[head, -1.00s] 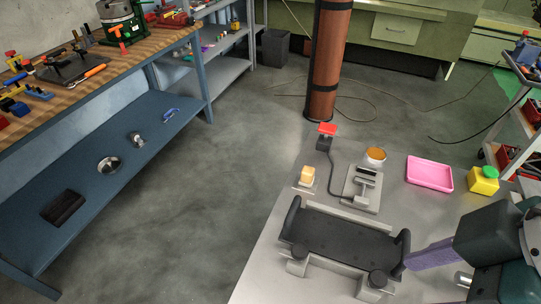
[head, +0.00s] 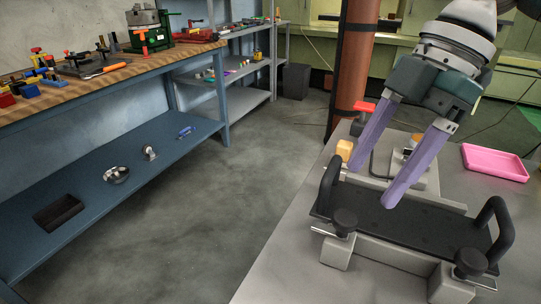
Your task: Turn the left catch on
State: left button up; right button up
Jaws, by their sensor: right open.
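The black plate (head: 410,221) with an upright loop handle at each end sits in a grey holder (head: 387,259) on the cart. The left catch (head: 345,221) is a black round knob with a silver bar at the holder's front left. A matching right catch (head: 471,262) is at the front right. My right gripper (head: 371,187) comes down from the upper right. Its two purple fingers are wide apart and empty, above the rear left part of the plate, up and right of the left catch. They hide part of the things behind. My left gripper is not in view.
Behind the plate are an orange-yellow block (head: 344,149), a red-topped part (head: 363,107) and a partly hidden grey device. A pink tray (head: 495,163) lies at the back right. The cart top (head: 282,269) left of the holder is clear. A blue-framed workbench stands at left.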

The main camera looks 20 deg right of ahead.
aim_at(348, 216)
jog(key=x, duration=0.6)
jog(key=shift+f, duration=0.15)
grip_shut()
dwell(0.4)
